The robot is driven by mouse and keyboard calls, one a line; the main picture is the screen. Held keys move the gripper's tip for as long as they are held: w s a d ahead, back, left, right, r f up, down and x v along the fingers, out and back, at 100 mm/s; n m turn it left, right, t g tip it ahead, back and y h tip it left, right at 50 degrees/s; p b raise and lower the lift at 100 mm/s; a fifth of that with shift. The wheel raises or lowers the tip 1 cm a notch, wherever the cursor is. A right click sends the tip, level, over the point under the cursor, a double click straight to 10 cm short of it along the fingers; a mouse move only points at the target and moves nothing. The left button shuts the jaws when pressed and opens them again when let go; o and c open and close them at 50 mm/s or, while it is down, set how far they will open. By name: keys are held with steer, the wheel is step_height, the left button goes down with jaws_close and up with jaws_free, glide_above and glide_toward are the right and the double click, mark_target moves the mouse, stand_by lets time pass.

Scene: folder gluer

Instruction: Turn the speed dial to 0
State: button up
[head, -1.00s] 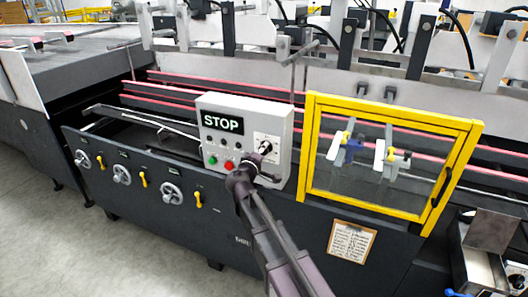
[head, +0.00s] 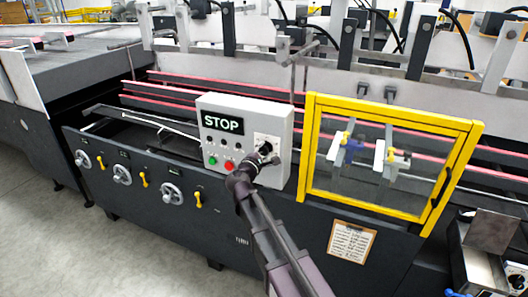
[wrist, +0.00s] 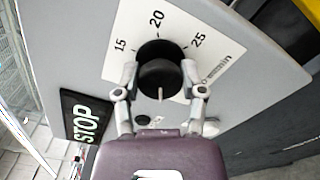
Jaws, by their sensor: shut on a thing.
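The speed dial (wrist: 160,76) is a round black knob on a white scale plate marked 15, 20 and 25. In the wrist view its white pointer line is on the side toward my gripper, away from the 20. The numbers on that lower side are hidden. My gripper (wrist: 160,72) is shut on the knob, with one finger on its left and one on its right. In the head view my gripper (head: 263,154) reaches the dial at the right of the grey control box (head: 285,121), partly covering it.
The box bears a STOP display (head: 222,123), a red button (head: 229,165) and a green button (head: 212,160). A yellow-framed guard (head: 310,150) stands close to the right. Handwheels (head: 122,174) line the dark machine front at the left.

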steer(key=shift+w, duration=0.1)
stand_by(0.4)
steer(key=o, duration=1.2)
steer(key=shift+c, duration=0.2)
steer(key=shift+s, duration=0.2)
steer(key=v, duration=1.1)
steer(key=shift+s, duration=0.4)
